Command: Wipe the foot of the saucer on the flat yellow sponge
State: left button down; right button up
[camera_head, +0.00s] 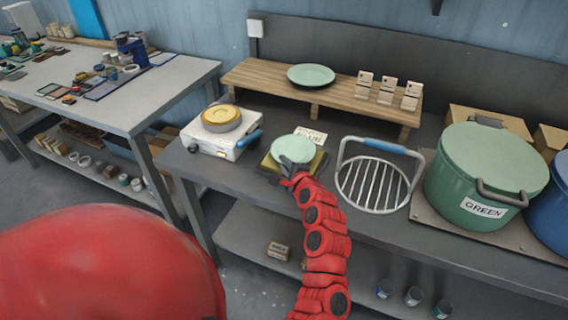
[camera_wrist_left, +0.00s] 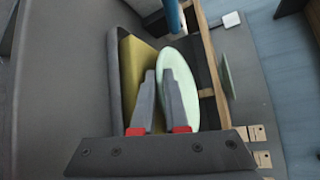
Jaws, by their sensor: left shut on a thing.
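The pale green saucer (camera_head: 291,146) is above the flat yellow sponge (camera_head: 315,168), which lies in a dark tray on the grey bench. My left gripper (camera_head: 291,167) is shut on the saucer's near edge. In the left wrist view the saucer (camera_wrist_left: 186,72) sits between the grey fingertips (camera_wrist_left: 163,88), with the yellow sponge (camera_wrist_left: 136,58) just beside its underside. The saucer hides part of the sponge, and I cannot tell whether its foot touches it. My right gripper is not in view.
A white burner (camera_head: 221,130) with a yellow round top stands left of the sponge. A wire rack (camera_head: 375,185) with a blue handle and a green pot (camera_head: 485,175) are to the right. Behind, a wooden shelf (camera_head: 258,78) bears another green plate (camera_head: 311,75) and wooden label blocks (camera_head: 387,90).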

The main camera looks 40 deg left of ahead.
pick_arm(q)
jog(key=shift+f, duration=0.25)
dwell(0.7)
